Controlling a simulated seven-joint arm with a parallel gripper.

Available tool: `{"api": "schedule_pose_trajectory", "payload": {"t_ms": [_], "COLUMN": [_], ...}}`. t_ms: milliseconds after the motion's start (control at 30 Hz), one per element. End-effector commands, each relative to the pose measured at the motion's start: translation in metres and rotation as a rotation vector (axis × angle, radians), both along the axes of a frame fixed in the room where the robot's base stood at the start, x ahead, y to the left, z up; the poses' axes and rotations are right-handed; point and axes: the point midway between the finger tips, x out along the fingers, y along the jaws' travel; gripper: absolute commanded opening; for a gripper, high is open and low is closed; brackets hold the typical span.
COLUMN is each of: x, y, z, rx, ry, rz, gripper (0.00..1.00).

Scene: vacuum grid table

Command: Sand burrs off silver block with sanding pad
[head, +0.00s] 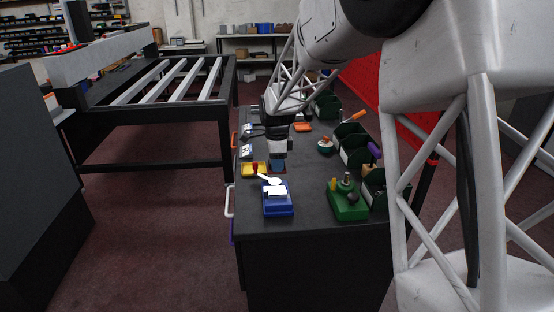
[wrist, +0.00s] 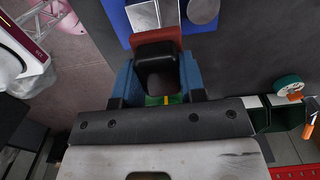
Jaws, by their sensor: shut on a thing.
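My gripper (head: 278,164) is over the middle of the bench, just behind the blue fixture (head: 278,210) in the head view. In the wrist view its blue fingers (wrist: 158,82) are closed on a dark pad with a reddish-brown edge (wrist: 155,36), which looks like the sanding pad. The silver block (head: 277,192) sits on the blue fixture; it also shows in the wrist view (wrist: 143,16), just beyond the pad. I cannot tell whether pad and block touch. A pale round disc (wrist: 203,10) lies beside the block. Burrs are too small to make out.
A green holder with pegs (head: 347,208) stands to the right. Dark green bins (head: 351,146) line the right edge. Bare bench (head: 308,218) lies between fixture and green holder.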

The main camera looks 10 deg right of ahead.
Motion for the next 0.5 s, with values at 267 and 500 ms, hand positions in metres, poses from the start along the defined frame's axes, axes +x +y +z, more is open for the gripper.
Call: {"api": "schedule_pose_trajectory", "payload": {"t_ms": [267, 500], "x": [0.0, 0.0], "y": [0.0, 0.0], "z": [-0.025, -0.048], "rx": [0.0, 0.0], "ry": [0.001, 0.002], "rz": [0.0, 0.0], "gripper": [0.19, 0.19]}}
